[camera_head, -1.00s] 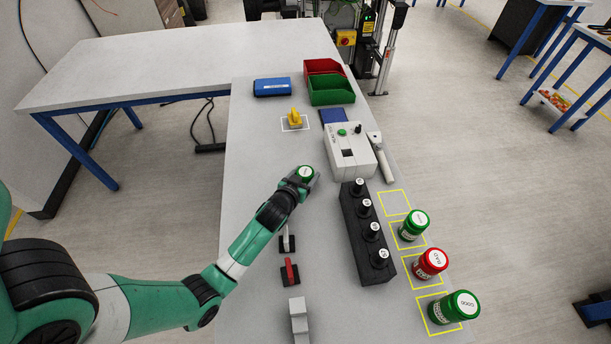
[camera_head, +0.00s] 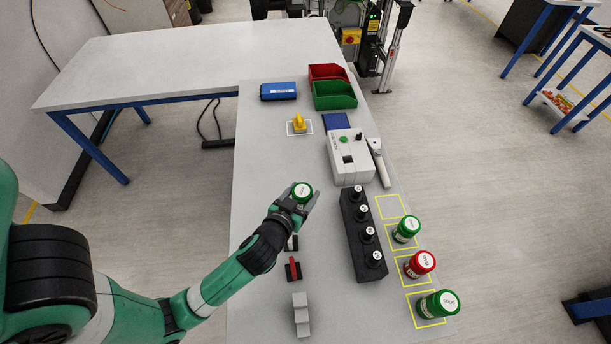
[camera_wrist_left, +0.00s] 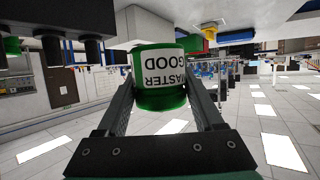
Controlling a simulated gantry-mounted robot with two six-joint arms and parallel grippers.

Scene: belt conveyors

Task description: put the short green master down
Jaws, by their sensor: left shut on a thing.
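The short green master (camera_head: 302,191) is a green cylinder with a white top label, held in my left gripper (camera_head: 301,203). In the left wrist view the master (camera_wrist_left: 160,75) sits between the two fingers, its label reading "MASTER GOOD" upside down. My left gripper is shut on it, left of the black block with knobs. Whether it touches the table cannot be told. An empty yellow outlined square (camera_head: 391,206) lies at the table's right edge. Other outlined squares hold a green jar (camera_head: 406,229), a red jar (camera_head: 419,264) and a larger green jar (camera_head: 437,304). My right gripper is not in view.
The black block with several knobs (camera_head: 362,238) stands between my gripper and the outlined squares. A white device (camera_head: 347,160) stands behind it. Red (camera_head: 328,72) and green (camera_head: 334,95) bins are farther back. A red-handled clamp (camera_head: 293,268) and grey blocks (camera_head: 300,314) are near the front.

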